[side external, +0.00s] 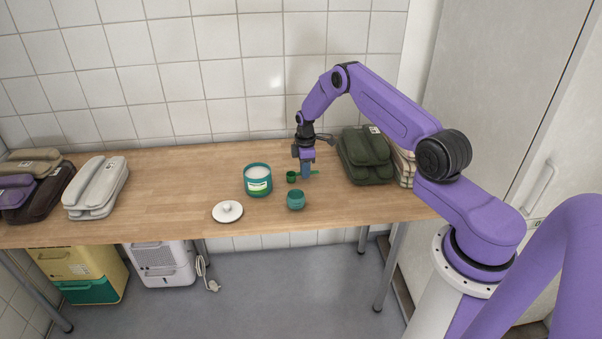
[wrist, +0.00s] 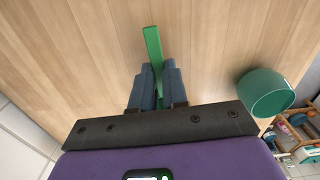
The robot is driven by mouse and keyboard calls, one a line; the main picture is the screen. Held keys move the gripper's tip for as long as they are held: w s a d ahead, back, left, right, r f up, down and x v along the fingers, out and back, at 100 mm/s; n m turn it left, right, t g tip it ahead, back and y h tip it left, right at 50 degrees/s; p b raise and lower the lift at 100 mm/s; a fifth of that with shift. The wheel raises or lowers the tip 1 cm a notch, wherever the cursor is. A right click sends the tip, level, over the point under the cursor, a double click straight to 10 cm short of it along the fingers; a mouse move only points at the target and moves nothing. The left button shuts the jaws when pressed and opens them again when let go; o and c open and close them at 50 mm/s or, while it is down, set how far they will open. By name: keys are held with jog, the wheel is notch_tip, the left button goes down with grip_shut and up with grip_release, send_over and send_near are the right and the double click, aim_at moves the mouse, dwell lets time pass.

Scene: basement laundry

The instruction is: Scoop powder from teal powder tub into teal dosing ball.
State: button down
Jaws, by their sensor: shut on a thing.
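My gripper (side external: 307,172) points down and is shut on the handle of a green scoop (side external: 292,177). In the wrist view the blue fingers (wrist: 158,85) pinch the green handle (wrist: 153,45), and the scoop's cup is hidden. The scoop is low over the table; I cannot tell if it touches. The teal powder tub (side external: 252,185) stands open to the left, with white powder inside and a green-and-white label. The teal dosing ball (side external: 295,201) sits in front of my gripper, near the table's front edge. It also shows at right in the wrist view (wrist: 265,95).
A white round lid with a knob (side external: 228,212) lies in front of the tub. The table (side external: 160,190) between is clear.

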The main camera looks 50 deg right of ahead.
jog(key=shift+r, duration=0.55)
notch_tip(320, 180, up, 2)
jog(key=shift+s+r, duration=0.1)
jog(key=shift+r, duration=0.1)
jog(key=s+a+r, duration=0.5)
jog(key=s+r, duration=0.4)
jog(key=s, duration=0.4)
jog(key=shift+r, duration=0.2)
jog(key=shift+w, duration=0.1)
